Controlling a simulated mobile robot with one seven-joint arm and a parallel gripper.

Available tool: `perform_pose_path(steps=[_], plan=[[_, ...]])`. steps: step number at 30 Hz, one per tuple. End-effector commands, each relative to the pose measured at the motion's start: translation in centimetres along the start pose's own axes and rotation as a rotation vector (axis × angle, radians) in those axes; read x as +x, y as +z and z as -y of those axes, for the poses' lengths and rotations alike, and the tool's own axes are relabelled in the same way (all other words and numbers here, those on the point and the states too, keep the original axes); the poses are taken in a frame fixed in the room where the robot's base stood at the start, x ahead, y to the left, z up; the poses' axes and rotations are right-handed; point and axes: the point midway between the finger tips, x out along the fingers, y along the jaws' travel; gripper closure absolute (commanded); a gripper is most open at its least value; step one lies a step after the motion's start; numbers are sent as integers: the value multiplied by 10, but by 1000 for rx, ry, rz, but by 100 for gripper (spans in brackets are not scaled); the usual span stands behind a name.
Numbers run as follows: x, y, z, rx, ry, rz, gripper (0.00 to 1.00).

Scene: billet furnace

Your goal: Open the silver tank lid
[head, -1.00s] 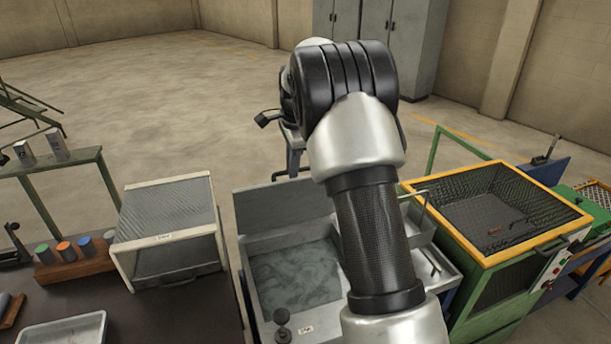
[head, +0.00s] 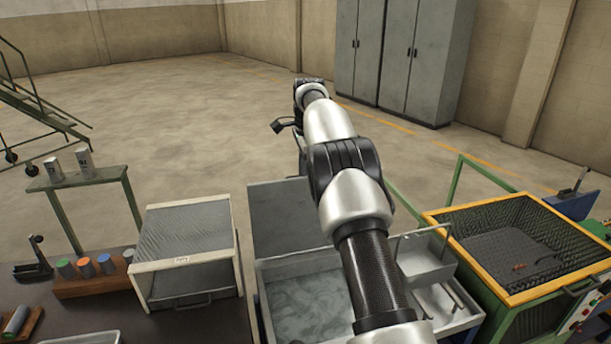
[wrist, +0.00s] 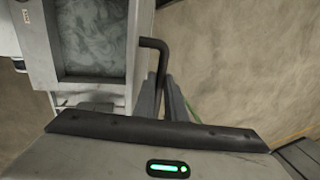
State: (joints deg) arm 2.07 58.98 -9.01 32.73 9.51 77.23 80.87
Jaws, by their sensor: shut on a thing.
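The silver tank (head: 264,305) stands at the front middle of the head view, with murky grey-green liquid (head: 310,298) showing inside. Its flat grey lid (head: 283,217) is raised at the far side, so the tank's top is uncovered. In the wrist view the tank's liquid (wrist: 92,35) lies at upper left. A black bent handle (wrist: 156,44) runs down between the fingers of my gripper (wrist: 167,95), which is shut on it. In the head view my arm crosses the tank's right side and hides part of the lid; the gripper's fingers are hidden there.
A white-framed mesh box (head: 187,252) stands left of the tank. A yellow-rimmed mesh bin (head: 510,290) on a green frame stands to the right. A small stand (head: 80,178) is at left, with coloured cylinders (head: 85,267) below it. Open floor lies behind.

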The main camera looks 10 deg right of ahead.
Motion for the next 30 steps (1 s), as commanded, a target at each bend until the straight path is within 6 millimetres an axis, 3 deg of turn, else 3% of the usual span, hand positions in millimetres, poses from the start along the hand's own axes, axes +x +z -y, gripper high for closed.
perform_pose_path(steps=[1,16,17,19,30], plan=[[8,1,-2,1,12,4,100],[9,1,-1,1,16,3,100],[9,1,-1,1,16,3,84],[8,0,-1,1,14,3,72],[4,0,1,1,7,1,71]])
